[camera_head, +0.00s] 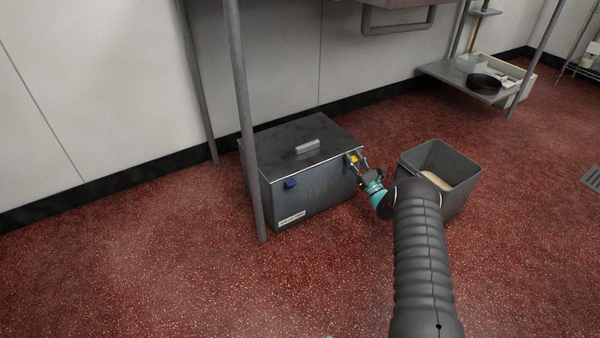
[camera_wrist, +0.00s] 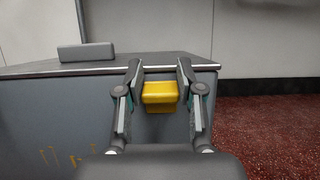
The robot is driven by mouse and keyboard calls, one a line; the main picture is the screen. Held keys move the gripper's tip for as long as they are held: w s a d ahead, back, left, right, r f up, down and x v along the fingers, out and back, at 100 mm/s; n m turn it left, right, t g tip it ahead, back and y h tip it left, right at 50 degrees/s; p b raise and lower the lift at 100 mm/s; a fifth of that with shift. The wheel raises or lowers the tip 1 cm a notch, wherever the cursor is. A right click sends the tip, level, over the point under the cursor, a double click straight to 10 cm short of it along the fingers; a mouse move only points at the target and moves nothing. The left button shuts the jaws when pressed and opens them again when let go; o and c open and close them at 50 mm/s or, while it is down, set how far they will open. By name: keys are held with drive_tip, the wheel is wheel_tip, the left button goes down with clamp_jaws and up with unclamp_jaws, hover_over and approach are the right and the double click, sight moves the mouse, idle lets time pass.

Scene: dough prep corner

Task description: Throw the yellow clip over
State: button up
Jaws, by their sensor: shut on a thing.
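The yellow clip (camera_head: 352,157) sits at the front upper edge of a dark grey metal box (camera_head: 325,195), near its right end. In the wrist view the yellow clip (camera_wrist: 159,93) lies between my two fingers, just below the lid's rim. A blue clip (camera_head: 290,184) is on the box's front, left of the yellow one. The box's lid (camera_head: 290,140) lies flat on top and has a grey handle (camera_head: 307,147).
A grey bin (camera_head: 465,190) with pale contents stands on the floor right of the box, close to my arm. A metal leg (camera_head: 245,120) rises at the box's left front. A low shelf (camera_head: 455,80) holds a black pan (camera_head: 484,83). The red floor in front is clear.

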drive_tip(key=shift+w+r, duration=0.15)
drive_tip(key=shift+r, duration=0.2)
drive_tip(key=shift+d, duration=0.1)
drive_tip(key=o, duration=1)
drive_tip(key=shift+f, duration=0.25)
drive_tip(key=shift+v, duration=2)
drive_tip(key=v, duration=0.4)
